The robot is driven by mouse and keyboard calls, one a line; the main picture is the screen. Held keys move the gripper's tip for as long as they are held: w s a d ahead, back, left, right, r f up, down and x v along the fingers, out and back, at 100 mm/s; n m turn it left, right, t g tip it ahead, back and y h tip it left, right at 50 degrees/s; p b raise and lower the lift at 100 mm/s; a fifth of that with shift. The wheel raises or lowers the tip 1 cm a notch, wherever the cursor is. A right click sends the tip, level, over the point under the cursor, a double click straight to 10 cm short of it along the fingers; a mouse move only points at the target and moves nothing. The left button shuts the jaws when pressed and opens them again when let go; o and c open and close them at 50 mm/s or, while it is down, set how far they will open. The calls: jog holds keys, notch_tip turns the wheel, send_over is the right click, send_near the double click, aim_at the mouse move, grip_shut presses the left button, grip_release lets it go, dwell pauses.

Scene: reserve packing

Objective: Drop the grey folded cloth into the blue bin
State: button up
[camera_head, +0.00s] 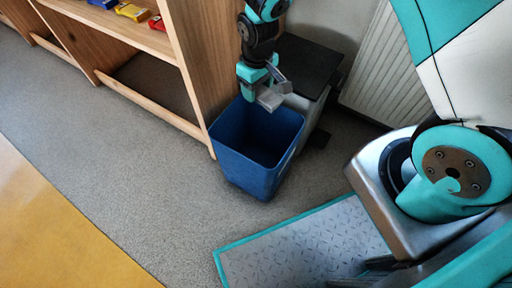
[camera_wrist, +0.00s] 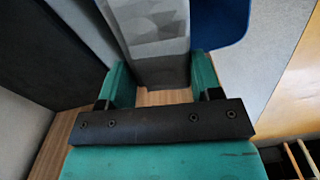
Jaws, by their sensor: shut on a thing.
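The grey folded cloth (camera_head: 270,98) is in my gripper (camera_head: 264,88), above the back part of the blue bin in the head view. In the wrist view the cloth (camera_wrist: 160,62) lies between the two teal fingers of my gripper (camera_wrist: 162,82), which are shut on it. The blue bin (camera_head: 246,172) stands upright on the grey floor, its open top facing up. Its inside looks dark, and its bottom cannot be made out. Part of the bin (camera_wrist: 221,24) shows at the upper right of the wrist view, beside the cloth.
A wooden shelf (camera_head: 190,60) with coloured items stands close to the bin's left. A dark-topped cabinet (camera_head: 308,66) is behind it, and a white radiator (camera_head: 385,70) is at the back right. Grey floor (camera_head: 110,150) is clear in front and left.

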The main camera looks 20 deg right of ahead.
jog(key=shift+a+f, duration=0.25)
jog(key=shift+f, duration=0.05)
notch_tip(320, 180, down, 6)
jog(key=b, duration=0.6)
jog(key=shift+r, duration=0.15)
jog(key=o, duration=1)
notch_tip(320, 180, up, 18)
jog(key=p, duration=0.6)
jog(key=shift+f+p, duration=0.25)
jog(key=shift+p, duration=0.1)
